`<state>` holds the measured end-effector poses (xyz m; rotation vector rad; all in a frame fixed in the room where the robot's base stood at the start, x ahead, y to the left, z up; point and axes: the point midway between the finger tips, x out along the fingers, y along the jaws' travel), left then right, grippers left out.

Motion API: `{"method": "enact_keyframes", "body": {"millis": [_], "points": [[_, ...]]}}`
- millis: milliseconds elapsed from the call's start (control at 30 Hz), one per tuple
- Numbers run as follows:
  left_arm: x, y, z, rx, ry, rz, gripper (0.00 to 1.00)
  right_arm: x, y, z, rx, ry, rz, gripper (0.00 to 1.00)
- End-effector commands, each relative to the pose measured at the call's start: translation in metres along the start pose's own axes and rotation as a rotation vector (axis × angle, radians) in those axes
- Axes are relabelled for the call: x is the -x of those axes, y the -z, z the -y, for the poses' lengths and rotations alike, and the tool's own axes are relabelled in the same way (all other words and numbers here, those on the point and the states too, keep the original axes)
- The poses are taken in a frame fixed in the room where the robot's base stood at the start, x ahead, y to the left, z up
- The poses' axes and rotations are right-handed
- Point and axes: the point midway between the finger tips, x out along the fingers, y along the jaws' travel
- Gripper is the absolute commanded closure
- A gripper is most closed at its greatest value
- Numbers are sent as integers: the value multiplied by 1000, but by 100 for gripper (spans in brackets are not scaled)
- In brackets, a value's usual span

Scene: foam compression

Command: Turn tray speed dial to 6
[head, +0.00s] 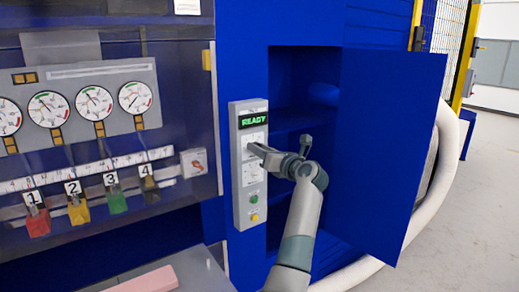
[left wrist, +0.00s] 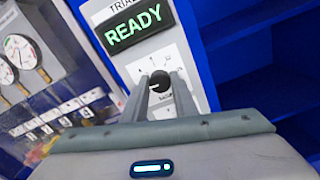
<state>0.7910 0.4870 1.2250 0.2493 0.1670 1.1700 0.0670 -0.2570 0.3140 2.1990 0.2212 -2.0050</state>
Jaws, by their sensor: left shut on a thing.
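The tray speed dial is a round black knob (left wrist: 160,82) on a white scale plate of the control panel (head: 240,190), just under the green READY display (head: 253,119). My left gripper (head: 252,148) reaches the panel from the right in the head view. In the left wrist view its two fingers close on the knob from both sides. The scale numbers are too small and partly covered, so I cannot read the setting. In the head view the gripper hides much of the knob. My right gripper is not in view.
An open blue cabinet door (head: 385,150) stands close to the right of my arm, with blue shelves behind it. Left are gauges (head: 48,108) and numbered coloured levers (head: 78,211) behind a clear pane. Green (head: 254,199) and yellow (head: 255,217) buttons sit lower on the panel.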

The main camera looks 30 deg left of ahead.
Motion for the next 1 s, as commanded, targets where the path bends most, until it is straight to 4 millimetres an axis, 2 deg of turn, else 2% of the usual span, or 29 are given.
{"method": "enact_keyframes", "body": {"millis": [267, 700, 1000], "points": [[0, -2, 0, -163, 1, -2, 96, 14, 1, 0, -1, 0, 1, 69], [0, -4, 0, -528, 1, -1, 96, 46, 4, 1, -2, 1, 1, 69], [0, -2, 0, -688, 1, 1, 96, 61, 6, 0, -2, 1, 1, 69]]}}
